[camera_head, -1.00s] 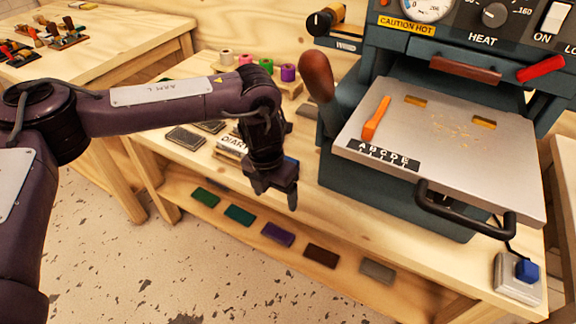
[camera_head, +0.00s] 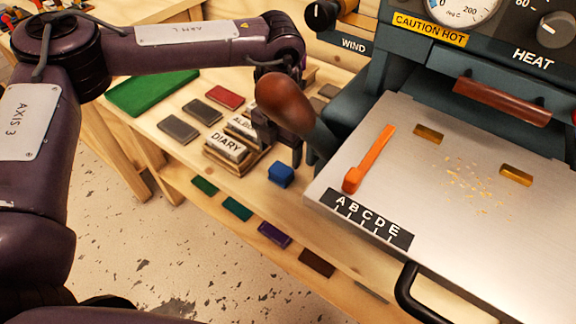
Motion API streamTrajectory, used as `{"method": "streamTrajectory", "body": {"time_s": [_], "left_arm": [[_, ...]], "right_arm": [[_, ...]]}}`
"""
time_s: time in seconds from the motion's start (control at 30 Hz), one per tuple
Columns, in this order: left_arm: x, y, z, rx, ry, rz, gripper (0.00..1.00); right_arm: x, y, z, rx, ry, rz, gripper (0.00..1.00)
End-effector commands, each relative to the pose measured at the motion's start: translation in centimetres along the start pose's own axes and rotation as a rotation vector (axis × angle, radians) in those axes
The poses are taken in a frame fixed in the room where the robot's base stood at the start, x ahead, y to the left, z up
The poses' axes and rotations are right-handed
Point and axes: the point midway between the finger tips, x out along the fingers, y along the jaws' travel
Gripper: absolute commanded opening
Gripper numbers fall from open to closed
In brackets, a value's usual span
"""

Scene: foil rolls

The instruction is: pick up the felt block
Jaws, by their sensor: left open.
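A small blue block (camera_head: 281,174), the likeliest felt block, sits on the wooden bench top, left of the press plate. My left gripper (camera_head: 283,154) is open and points down just above and behind the block, close to it in the picture. The wooden-brown press handle knob hides part of the gripper, so I cannot tell whether a finger touches the block. My right gripper is not in view.
The stamping press plate (camera_head: 440,245) and its brown knob (camera_head: 290,98) crowd the right side. DIARY and ALBUM type blocks (camera_head: 226,147) stand left of the blue block. A green mat (camera_head: 152,92) and several coloured pads lie further left. A lower shelf holds several flat pads.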

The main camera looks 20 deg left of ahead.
Motion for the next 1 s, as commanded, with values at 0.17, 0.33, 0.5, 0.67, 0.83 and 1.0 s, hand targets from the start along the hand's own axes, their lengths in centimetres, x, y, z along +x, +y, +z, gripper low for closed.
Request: {"method": "streamTrajectory", "body": {"time_s": [0.17, 0.33, 0.5, 0.67, 0.83, 1.0], "left_arm": [[2.0, -0.2, 0.0, 0.001, 0.001, 0.001, 0.75], [4.5, -0.8, -0.1, 0.001, 0.002, 0.001, 0.75], [6.3, -0.7, 0.0, 0.000, 0.000, 0.001, 0.75], [6.5, -0.7, 0.0, 0.000, -0.001, 0.001, 0.75], [6.5, -0.7, 0.0, 0.000, -0.001, 0.001, 0.65], [6.5, -0.7, 0.0, 0.000, -0.001, 0.001, 0.43]], "right_arm": [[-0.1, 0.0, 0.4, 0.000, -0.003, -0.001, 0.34], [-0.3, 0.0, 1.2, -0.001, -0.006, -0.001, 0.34], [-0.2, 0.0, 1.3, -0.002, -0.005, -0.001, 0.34], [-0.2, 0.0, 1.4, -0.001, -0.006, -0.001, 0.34], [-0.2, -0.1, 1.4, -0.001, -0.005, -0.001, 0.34], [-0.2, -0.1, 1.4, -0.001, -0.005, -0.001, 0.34]]}}
